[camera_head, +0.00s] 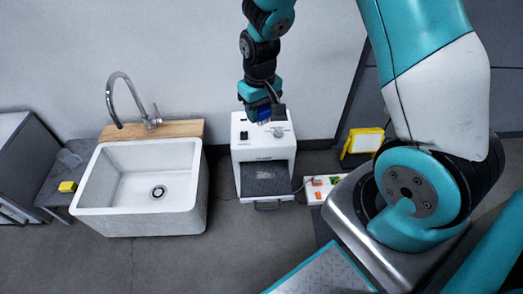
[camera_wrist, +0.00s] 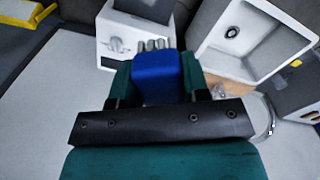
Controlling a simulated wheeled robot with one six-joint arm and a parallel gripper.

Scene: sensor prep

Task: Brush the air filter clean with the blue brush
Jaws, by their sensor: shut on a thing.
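My gripper (camera_head: 260,106) is above the white unit (camera_head: 240,160) in the head view, its jaws shut on the blue brush (camera_head: 264,114). In the wrist view the blue brush (camera_wrist: 157,80) sits between the two teal fingers, with its pale bristles (camera_wrist: 153,45) pointing away from the gripper. A dark grey mesh panel, which looks like the air filter (camera_head: 267,178), is at the front of the white unit, below the brush in the picture. I cannot tell whether the brush touches the unit. The filter is not clearly visible in the wrist view.
A white sink (camera_head: 100,195) with a chrome faucet (camera_head: 118,103) stands left of the unit. A yellow-framed lamp (camera_head: 364,143) and a white power strip (camera_head: 318,188) are to its right. A small yellow block (camera_head: 67,186) lies on a low grey surface at far left.

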